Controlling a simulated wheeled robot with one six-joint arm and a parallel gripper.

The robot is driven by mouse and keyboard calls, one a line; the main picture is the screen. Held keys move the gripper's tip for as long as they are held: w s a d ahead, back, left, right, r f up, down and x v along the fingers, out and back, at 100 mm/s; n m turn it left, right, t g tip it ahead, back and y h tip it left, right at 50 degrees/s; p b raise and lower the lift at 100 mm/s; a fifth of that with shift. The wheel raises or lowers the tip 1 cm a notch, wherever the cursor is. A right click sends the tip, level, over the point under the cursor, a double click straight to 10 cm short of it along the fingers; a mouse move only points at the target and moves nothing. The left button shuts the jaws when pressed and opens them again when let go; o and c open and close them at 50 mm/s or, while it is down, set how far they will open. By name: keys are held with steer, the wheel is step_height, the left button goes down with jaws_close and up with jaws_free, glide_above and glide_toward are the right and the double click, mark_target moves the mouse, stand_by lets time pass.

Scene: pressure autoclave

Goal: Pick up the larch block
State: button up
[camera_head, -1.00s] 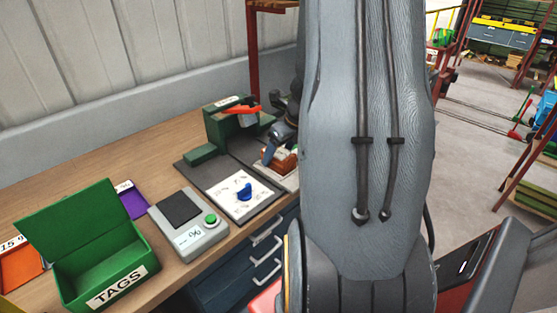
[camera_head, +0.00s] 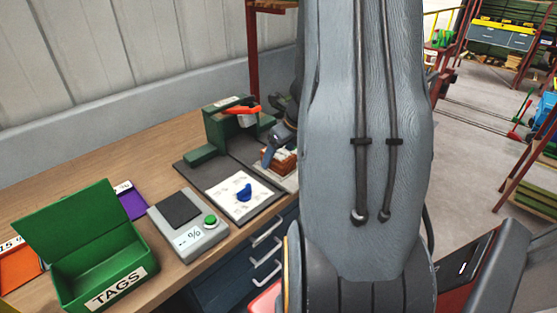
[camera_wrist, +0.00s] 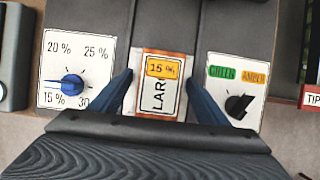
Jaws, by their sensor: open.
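The larch block (camera_wrist: 160,110) is reddish-brown, with a white label whose visible letters read LAR and a yellow 15 % tag. In the wrist view it lies between the two blue fingers of my gripper (camera_wrist: 161,88), with its lower end hidden by the gripper body. The fingers are open, one on each side; I cannot tell whether they touch it. In the head view a brown block (camera_head: 279,161) shows at the right end of the dark bench fixture, below my gripper, partly covered by my arm.
A dial panel with a blue knob (camera_wrist: 72,83) is left of the block, and a GREEN/AMBER switch panel (camera_wrist: 237,88) is right. The bench also holds a green TAGS box (camera_head: 105,270), a grey meter (camera_head: 190,225) and a green stand (camera_head: 225,130). My arm hides the bench's right side.

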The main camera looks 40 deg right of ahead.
steer(key=c, duration=1.3)
steer(key=shift+r, duration=0.15)
